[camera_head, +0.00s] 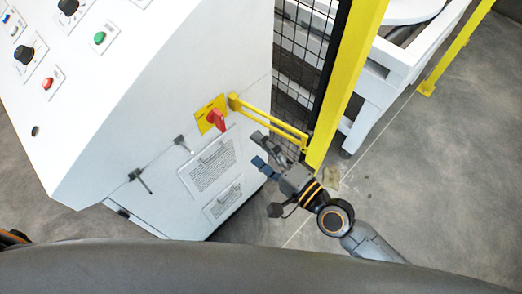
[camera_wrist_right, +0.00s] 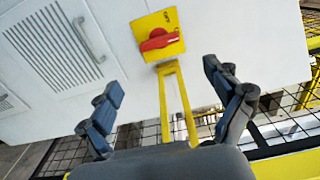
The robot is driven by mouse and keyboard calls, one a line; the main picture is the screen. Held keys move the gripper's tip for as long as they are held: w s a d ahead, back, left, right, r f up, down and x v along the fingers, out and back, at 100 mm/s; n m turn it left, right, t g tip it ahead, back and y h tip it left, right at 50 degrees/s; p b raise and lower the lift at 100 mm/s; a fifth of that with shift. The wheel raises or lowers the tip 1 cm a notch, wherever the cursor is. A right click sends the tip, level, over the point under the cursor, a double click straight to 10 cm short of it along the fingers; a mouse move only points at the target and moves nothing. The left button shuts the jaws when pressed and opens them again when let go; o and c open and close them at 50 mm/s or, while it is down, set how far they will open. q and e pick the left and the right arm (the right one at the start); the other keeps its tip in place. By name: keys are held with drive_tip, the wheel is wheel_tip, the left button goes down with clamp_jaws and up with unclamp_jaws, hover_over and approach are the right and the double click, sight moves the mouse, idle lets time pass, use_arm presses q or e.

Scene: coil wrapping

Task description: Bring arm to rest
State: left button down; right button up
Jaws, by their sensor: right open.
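My right gripper (camera_head: 262,150) is open and empty in front of the white control cabinet (camera_head: 165,110) in the head view. Its two dark fingers also show spread apart in the right wrist view (camera_wrist_right: 165,105). The red rotary switch (camera_head: 216,120) on its yellow plate (camera_head: 203,109) is on the cabinet's side, just beyond the fingers and apart from them. The red switch (camera_wrist_right: 159,41) lies ahead between the fingers in the wrist view. At the left edge of the head view a small dark part with an orange ring shows; my left gripper is not visible.
A yellow bar (camera_head: 268,119) projects from the cabinet near my right gripper. A yellow post (camera_head: 345,80) and black mesh fence (camera_head: 303,50) stand beside it. White machinery (camera_head: 395,70) is behind the fence. Grey floor (camera_head: 440,170) at the right is clear.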

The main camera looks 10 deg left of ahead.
drive_tip(key=shift+s+d, duration=0.3)
drive_tip(key=shift+d, duration=0.1)
drive_tip(key=shift+f, duration=0.1)
drive_tip(key=w+d+f+n+h, duration=0.15)
drive_tip(key=d+f, duration=0.25)
drive_tip(key=f, duration=0.5)
drive_tip(key=w+d+f+n+g+h, duration=0.1)
drive_tip(key=d+f+h, duration=0.25)
drive_tip(key=f, duration=0.45)
drive_tip(key=w+d+f+n+h, duration=0.1)
drive_tip(key=d+f+h, duration=0.1)
drive_tip(key=d+f, duration=0.5)
drive_tip(key=s+d+f+n+g+h, duration=0.25)
drive_tip(key=s+f, duration=0.25)
drive_tip(key=f, duration=0.7)
drive_tip(key=s+d+f+n+g+h, duration=0.1)
drive_tip(key=s+d+f+g, duration=0.1)
drive_tip(key=s+f, duration=0.3)
drive_tip(key=s+d+f+n+g+h, duration=0.1)
drive_tip(key=s+d+f, duration=0.3)
drive_tip(key=s, duration=1)
drive_tip(key=s+d+f+n+g+h, duration=0.2)
drive_tip(key=s+d+f+g, duration=0.1)
drive_tip(key=s+f, duration=0.4)
drive_tip(key=s+d, duration=0.1)
drive_tip(key=s, duration=0.2)
drive_tip(key=shift+s+f+h, duration=0.25)
drive_tip(key=shift+h, duration=0.1)
